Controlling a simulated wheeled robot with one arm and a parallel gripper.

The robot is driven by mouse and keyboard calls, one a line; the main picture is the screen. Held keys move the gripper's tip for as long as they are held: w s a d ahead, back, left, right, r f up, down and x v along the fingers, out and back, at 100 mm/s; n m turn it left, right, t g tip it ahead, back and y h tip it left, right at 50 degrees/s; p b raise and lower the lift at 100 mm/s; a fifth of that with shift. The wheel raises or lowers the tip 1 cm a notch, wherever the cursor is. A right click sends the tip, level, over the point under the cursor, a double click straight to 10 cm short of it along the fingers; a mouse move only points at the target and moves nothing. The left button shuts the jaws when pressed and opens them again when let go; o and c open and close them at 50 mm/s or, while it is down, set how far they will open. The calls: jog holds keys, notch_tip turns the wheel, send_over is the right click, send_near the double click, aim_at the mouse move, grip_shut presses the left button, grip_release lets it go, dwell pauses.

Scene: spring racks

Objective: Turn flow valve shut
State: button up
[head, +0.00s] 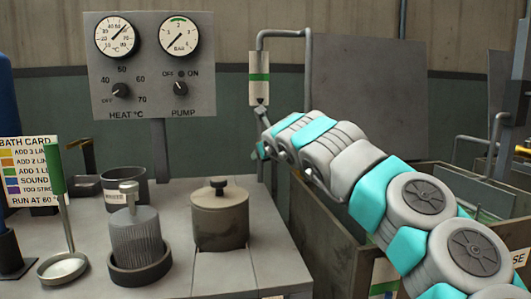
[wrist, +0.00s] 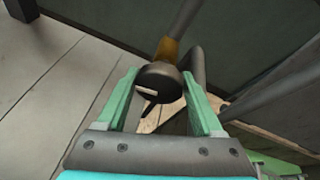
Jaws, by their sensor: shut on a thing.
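The flow valve shows in the wrist view as a dark round knob (wrist: 157,84) with a short white mark on its face. It sits at the end of a brass-coloured fitting (wrist: 167,50) on a grey pipe. My gripper (wrist: 158,75) has its two green fingers on either side of the knob and is shut on it. In the head view my gripper (head: 260,150) is at the back right edge of the bench, below a sight tube with a green band (head: 259,77). The knob is hidden there by my gripper and arm.
A control panel (head: 150,95) with two gauges and two knobs stands behind the bench (head: 200,275). A lidded pot (head: 220,220), a ribbed cylinder in a dish (head: 138,235) and a green-handled ladle (head: 57,185) stand on the bench.

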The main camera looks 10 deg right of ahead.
jog(key=o, duration=1.4)
jog(key=shift+c, duration=0.2)
